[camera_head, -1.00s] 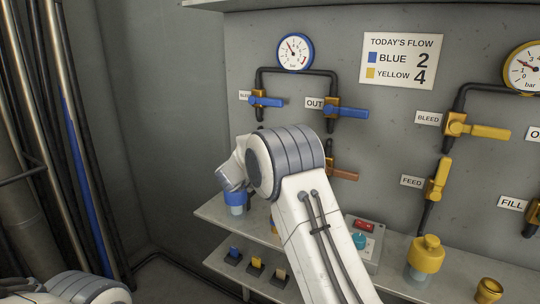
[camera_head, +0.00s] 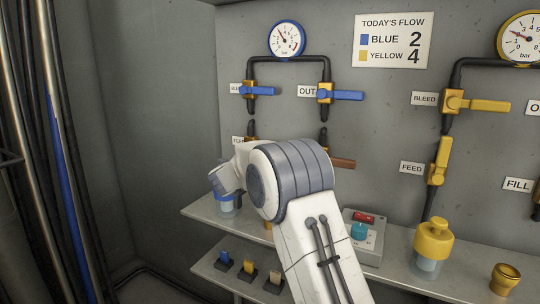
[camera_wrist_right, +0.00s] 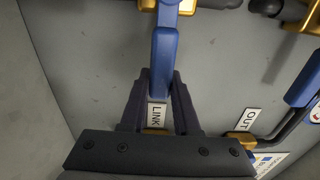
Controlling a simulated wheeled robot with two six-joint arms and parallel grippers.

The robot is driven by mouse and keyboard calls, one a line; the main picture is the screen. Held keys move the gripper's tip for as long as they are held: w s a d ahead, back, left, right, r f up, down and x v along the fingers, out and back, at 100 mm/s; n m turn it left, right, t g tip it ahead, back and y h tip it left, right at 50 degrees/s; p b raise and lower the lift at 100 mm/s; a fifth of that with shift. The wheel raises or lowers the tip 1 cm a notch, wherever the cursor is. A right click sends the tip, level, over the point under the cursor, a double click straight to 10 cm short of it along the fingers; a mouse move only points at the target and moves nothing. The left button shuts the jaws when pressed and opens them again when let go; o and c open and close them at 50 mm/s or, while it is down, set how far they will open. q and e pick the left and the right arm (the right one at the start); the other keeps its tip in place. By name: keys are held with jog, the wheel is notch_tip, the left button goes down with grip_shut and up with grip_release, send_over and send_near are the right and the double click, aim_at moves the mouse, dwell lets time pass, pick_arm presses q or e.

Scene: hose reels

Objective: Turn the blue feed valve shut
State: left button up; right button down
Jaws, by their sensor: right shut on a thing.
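In the right wrist view, my right gripper (camera_wrist_right: 161,82) has its dark fingers closed on a blue valve handle (camera_wrist_right: 165,48). The handle runs up to a brass valve body (camera_wrist_right: 186,6) at the top edge. My left gripper is out of view.
A LINK label (camera_wrist_right: 155,116) shows between my fingers, and an OUT label (camera_wrist_right: 249,119) lies to the right. In the head view, the blue out handle (camera_head: 348,96) and a copper-coloured handle (camera_head: 343,162) are near my arm. Below stands a shelf (camera_head: 395,278) with a control box (camera_head: 365,240).

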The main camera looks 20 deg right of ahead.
jog(key=shift+f, duration=0.2)
jog(key=c, duration=0.6)
grip_release()
jog(key=shift+r, duration=0.1)
jog(key=shift+c, duration=0.2)
jog(key=v, duration=1)
jog(key=shift+s+a+p, duration=0.2)
jog(key=shift+p, duration=0.2)
